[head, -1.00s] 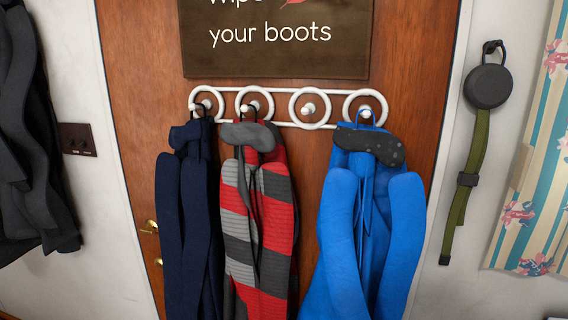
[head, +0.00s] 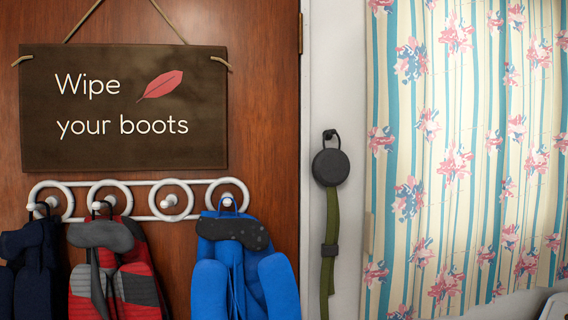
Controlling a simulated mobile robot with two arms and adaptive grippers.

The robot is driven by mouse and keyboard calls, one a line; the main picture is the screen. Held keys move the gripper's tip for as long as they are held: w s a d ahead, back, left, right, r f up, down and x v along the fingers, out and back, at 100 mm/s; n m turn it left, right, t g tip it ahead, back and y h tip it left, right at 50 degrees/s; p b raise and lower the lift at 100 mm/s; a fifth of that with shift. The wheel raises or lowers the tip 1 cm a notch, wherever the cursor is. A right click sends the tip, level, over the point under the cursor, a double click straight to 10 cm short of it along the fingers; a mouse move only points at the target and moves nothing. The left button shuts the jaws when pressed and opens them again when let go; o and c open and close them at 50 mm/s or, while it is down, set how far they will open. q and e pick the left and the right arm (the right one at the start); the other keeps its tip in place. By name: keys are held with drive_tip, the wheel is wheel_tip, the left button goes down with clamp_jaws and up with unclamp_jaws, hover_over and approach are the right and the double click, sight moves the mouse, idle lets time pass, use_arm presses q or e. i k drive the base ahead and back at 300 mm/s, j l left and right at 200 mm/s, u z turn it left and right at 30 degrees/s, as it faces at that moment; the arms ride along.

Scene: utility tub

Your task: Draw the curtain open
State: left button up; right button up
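The curtain (head: 465,160) hangs at the right of the head view. It is cream and teal striped with pink and blue flowers, and falls in soft vertical folds. Its left edge hangs beside the white wall, and it runs out of the picture at the top and right. Its lower edge shows near the bottom right. What is behind it is hidden. Neither of my grippers is in view.
A wooden door (head: 265,90) at the left carries a "Wipe your boots" sign (head: 125,108) and a white hook rack (head: 139,205) with several jackets, one blue (head: 240,265). A dark round item with a green strap (head: 331,168) hangs between door and curtain.

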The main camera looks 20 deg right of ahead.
sight(438, 78)
drive_tip(key=z, duration=1.7)
